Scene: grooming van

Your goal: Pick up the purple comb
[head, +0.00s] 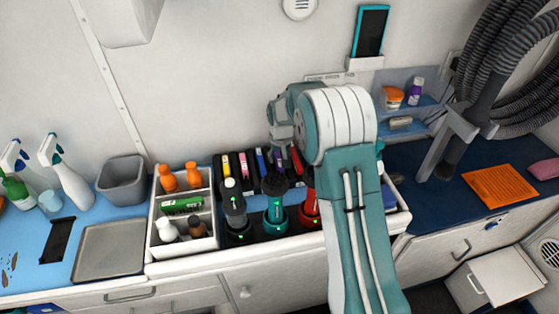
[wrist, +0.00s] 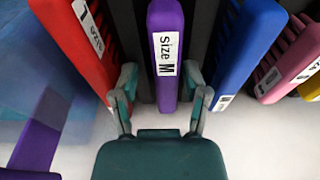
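The purple comb (wrist: 166,55) stands in the middle of the wrist view, with a white "Size M" label on its face. My gripper (wrist: 160,82) is open, with one finger on each side of the comb's near end. Gaps show between the fingers and the comb, so it is not gripped. In the head view my arm reaches over the counter to the comb rack, and my gripper (head: 281,150) is small and partly hidden there. I cannot make out the purple comb clearly in the head view.
A red comb (wrist: 75,45) stands left of the purple one; a blue comb (wrist: 245,50) and a pink comb (wrist: 290,60) stand to its right. Clippers, including a teal one (head: 274,208), stand in front of the rack. A white caddy (head: 184,243) with bottles is at left.

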